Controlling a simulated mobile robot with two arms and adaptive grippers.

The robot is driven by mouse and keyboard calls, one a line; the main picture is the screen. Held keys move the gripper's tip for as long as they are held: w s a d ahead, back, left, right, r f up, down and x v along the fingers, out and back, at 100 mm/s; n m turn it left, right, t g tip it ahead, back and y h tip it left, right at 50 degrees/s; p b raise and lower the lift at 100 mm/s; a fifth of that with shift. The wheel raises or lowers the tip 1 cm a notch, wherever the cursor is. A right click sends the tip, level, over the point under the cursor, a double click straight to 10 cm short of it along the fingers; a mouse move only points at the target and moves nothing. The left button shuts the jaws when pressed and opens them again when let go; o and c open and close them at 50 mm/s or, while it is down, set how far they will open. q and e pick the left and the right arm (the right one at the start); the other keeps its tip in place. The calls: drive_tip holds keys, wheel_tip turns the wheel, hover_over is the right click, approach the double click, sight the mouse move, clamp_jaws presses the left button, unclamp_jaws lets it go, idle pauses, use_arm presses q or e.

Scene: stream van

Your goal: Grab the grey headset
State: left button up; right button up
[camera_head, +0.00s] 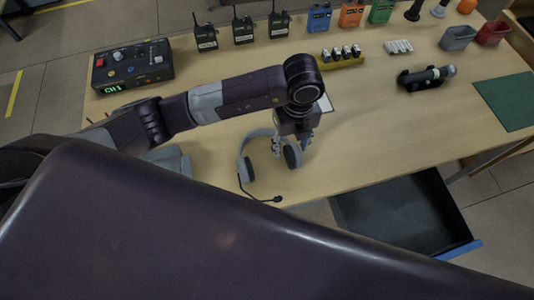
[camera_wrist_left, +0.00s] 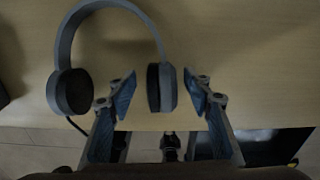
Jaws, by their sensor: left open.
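The grey headset (camera_head: 243,158) lies on the wooden table near its front edge, with a thin microphone boom reaching toward the edge. My left gripper (camera_head: 295,143) is over its right ear cup in the head view. In the left wrist view, the headset (camera_wrist_left: 112,5) shows its curved band and two dark-padded cups. My left gripper (camera_wrist_left: 165,92) is open, with one blue-padded finger on each side of the right cup. I cannot tell whether either finger touches it. My right gripper is not in view.
An open dark drawer (camera_head: 405,212) juts out below the table's front edge. A green mat (camera_head: 510,100) lies at right.

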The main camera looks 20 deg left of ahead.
use_arm(q)
drive_tip(key=shift+f, duration=0.55)
clamp_jaws()
drive_tip(key=shift+r, duration=0.15)
